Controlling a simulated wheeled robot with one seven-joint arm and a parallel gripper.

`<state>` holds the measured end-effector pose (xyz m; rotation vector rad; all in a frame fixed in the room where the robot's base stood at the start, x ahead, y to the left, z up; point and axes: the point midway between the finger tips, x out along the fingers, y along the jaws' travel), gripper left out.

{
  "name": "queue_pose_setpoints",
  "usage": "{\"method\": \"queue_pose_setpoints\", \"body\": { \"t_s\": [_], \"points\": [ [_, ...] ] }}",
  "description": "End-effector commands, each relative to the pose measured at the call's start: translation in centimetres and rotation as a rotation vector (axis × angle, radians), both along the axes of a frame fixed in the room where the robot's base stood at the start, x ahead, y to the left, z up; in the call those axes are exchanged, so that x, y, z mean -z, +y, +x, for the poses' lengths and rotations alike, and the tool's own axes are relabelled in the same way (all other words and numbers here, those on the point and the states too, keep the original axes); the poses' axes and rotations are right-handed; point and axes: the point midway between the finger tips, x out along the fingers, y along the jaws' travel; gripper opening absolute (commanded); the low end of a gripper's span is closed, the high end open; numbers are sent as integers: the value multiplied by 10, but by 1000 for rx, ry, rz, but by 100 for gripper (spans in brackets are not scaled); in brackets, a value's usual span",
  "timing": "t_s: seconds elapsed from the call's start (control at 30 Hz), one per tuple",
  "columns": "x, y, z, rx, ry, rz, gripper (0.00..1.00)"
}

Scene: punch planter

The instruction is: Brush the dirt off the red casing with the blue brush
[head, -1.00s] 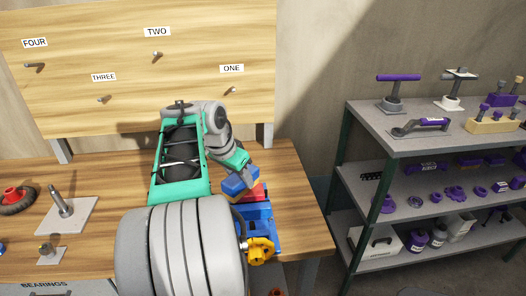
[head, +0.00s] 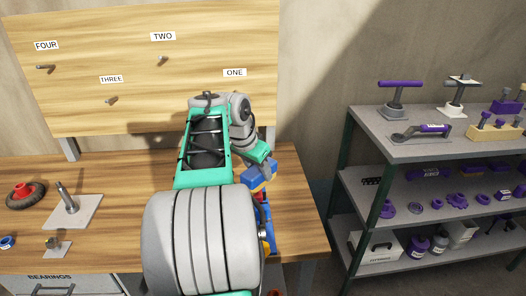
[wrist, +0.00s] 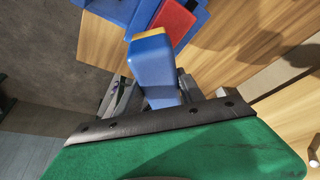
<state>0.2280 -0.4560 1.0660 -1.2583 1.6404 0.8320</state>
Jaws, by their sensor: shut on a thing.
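My gripper (wrist: 155,95) is shut on the blue brush (wrist: 152,62), whose block sticks out between the fingers. The brush also shows in the head view (head: 257,176), held above the right part of the workbench, with a yellowish edge. The red casing (wrist: 173,18) lies beyond the brush in the wrist view, on a blue holder (wrist: 118,8). Only a small part of the casing (head: 262,197) shows in the head view, just below the brush, with my arm covering the rest. Brush and casing look apart. I cannot make out dirt on the casing.
The wooden workbench (head: 305,215) has free room right of the holder. A pegboard (head: 215,40) stands behind it. A plate with an upright post (head: 75,210) and a black wheel with a red hub (head: 25,193) lie left. A grey shelf rack (head: 375,145) stands right.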

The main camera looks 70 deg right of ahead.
Motion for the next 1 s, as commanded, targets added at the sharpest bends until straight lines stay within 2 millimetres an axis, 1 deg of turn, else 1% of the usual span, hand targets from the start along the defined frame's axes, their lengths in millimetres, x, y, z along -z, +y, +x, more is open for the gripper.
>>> {"method": "queue_pose_setpoints", "body": {
  "t_s": [0.1, 0.53, 0.67, 1.0],
  "points": [
    [-12, 2, 1, -3, 3, 5, 1],
    [-50, 4, 6, -14, 4, 5, 1],
    [-54, 5, 7, -16, 4, 5, 1],
    [-53, 5, 8, -18, 3, 5, 1]
  ]
}}
